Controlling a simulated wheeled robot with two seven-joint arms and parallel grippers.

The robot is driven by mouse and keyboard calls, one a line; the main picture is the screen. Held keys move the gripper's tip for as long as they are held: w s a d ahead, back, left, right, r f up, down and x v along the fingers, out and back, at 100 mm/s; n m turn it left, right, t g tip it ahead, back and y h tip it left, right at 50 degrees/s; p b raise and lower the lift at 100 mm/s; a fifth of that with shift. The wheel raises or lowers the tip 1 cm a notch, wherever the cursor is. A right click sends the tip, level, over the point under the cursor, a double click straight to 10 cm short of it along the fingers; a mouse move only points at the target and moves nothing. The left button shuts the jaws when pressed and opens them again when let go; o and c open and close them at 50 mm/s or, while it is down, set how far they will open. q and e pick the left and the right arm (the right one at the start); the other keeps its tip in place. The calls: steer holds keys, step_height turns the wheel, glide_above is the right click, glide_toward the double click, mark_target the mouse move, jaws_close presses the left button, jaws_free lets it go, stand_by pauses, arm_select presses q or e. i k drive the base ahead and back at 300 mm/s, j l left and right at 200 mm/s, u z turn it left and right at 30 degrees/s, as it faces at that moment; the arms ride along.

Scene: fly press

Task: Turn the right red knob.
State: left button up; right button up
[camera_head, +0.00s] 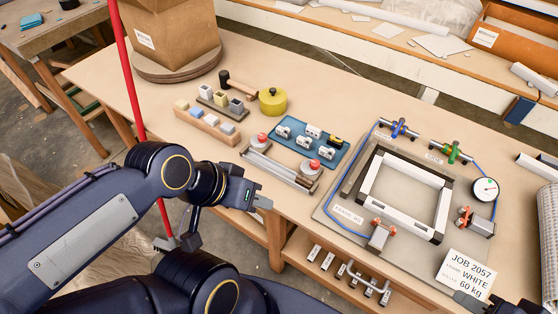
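Two red knobs stand at the ends of a small railed fixture (278,171) on the bench. The right red knob (314,165) sits on the nearer, right end block. The left red knob (262,138) sits on the far left block. My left gripper (262,203) is in front of the fixture, left of and nearer than the right knob, apart from both knobs. Its finger opening is not clear from this angle. Dark parts of my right arm (470,302) show at the bottom right edge; its fingers cannot be made out.
A blue tray (287,122) with several small parts lies behind the knobs. A yellow round pot (272,101) and a mallet (238,87) stand further back. A framed jig (372,175) with clamps and a gauge (485,188) fills the right. A red pole (128,75) stands at left.

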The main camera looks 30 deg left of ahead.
mark_target(308, 166)
steer(key=j+u, duration=0.3)
steer(key=i+j+u, duration=0.15)
steer(key=j+u, duration=0.15)
steer(key=i+j+u, duration=0.15)
steer(key=j+u, duration=0.15)
steer(key=j, duration=0.15)
